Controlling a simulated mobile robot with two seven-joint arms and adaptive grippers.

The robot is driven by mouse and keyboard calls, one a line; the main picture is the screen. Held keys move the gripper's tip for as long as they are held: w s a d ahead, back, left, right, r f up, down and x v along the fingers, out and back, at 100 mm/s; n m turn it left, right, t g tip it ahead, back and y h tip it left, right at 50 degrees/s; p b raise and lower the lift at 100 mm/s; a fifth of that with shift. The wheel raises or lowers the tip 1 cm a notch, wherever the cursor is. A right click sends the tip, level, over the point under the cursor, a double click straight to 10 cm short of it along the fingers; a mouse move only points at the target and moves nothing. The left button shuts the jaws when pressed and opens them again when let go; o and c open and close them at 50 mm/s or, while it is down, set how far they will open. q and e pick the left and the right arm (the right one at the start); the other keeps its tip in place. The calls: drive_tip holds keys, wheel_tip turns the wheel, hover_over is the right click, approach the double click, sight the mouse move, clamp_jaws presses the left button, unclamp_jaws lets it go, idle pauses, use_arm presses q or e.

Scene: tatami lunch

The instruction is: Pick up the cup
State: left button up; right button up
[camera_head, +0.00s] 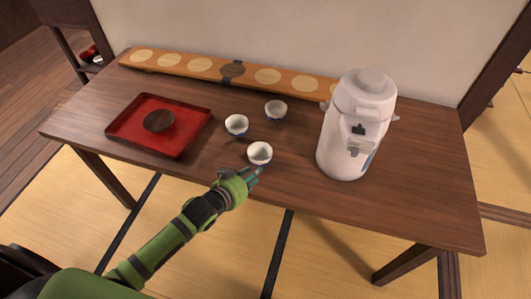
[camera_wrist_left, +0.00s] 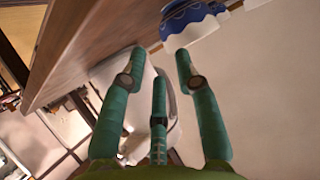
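Three small white cups with dark blue outsides stand upright on the wooden table: the front cup (camera_head: 260,153), the left cup (camera_head: 236,124) and the back cup (camera_head: 276,110). My left gripper (camera_head: 254,172) is at the table's front edge, just in front of the front cup. In the left wrist view, the left gripper (camera_wrist_left: 160,62) has its green fingers spread with nothing between them. A blue-and-white patterned cup (camera_wrist_left: 190,22) shows beyond the fingertips, apart from them. My right gripper is in neither view.
A tall white dispenser (camera_head: 352,125) stands right of the cups. A red tray (camera_head: 187,135) with a dark round bowl or lid (camera_head: 159,121) lies at left. A long board with round spots (camera_head: 215,70) lies along the wall. The table's right end (camera_head: 430,185) is clear.

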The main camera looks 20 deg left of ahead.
sight(260, 156)
use_arm(q)
drive_tip(key=shift+w+d+r+h, duration=0.15)
drive_tip(key=shift+w+r+h, duration=0.15)
drive_tip(key=shift+w+r, duration=0.5)
drive_tip(key=shift+t, duration=0.3)
drive_tip(key=shift+p+x, duration=0.4)
drive_tip(key=shift+x, duration=3.2)
drive_tip(key=shift+d, duration=0.1)
drive_tip(key=shift+s, duration=0.1)
clamp_jaws()
